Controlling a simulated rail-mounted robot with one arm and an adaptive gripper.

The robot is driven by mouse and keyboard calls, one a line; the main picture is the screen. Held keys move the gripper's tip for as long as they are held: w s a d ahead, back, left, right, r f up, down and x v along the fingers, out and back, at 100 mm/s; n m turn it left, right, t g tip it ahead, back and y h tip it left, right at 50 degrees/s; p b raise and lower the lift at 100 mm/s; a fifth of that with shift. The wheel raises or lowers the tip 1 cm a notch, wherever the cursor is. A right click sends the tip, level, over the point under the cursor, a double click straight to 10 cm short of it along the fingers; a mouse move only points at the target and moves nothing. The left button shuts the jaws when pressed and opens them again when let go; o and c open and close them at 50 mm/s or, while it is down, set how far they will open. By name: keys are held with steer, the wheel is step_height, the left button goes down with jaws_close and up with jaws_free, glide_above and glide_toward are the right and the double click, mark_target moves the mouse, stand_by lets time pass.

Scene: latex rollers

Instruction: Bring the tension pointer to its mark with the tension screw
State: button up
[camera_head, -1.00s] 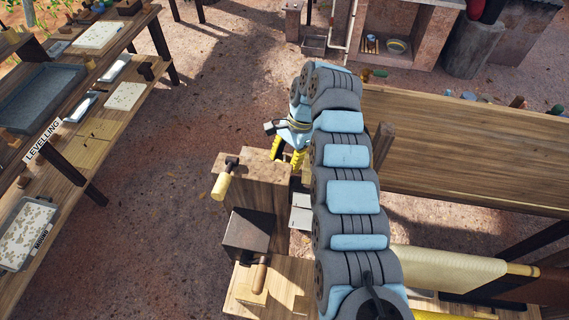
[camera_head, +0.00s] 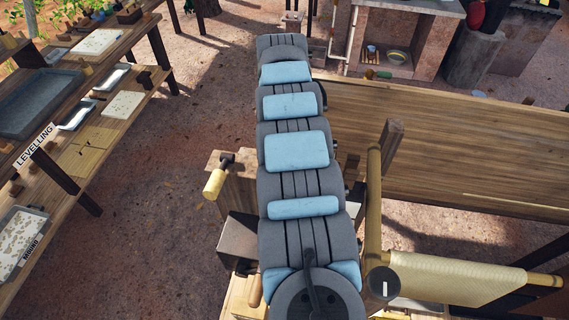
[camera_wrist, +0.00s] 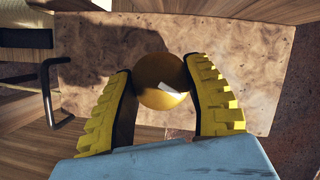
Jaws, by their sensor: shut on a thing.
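In the wrist view, my gripper (camera_wrist: 162,98) has its two yellow fingers closed on either side of a round, golden-yellow knob (camera_wrist: 160,72), which looks like the head of the tension screw. A small pale mark shows on the knob's face. The knob is in front of a mottled tan panel (camera_wrist: 255,75). In the head view my own arm hides the gripper and the knob. I cannot make out the tension pointer or its mark in either view.
A crank with a pale yellow handle (camera_head: 214,183) and a grey metal hopper-like box (camera_head: 237,240) stand left of my arm. A cream roll (camera_head: 450,277) and a wooden post (camera_head: 374,205) are at right. A black bent rod (camera_wrist: 46,95) is left in the wrist view.

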steer(key=shift+n+h+b, duration=0.45)
steer(key=shift+n+h, duration=0.15)
steer(key=shift+n, duration=1)
steer(key=o, duration=1.2)
steer(key=shift+t, duration=0.3)
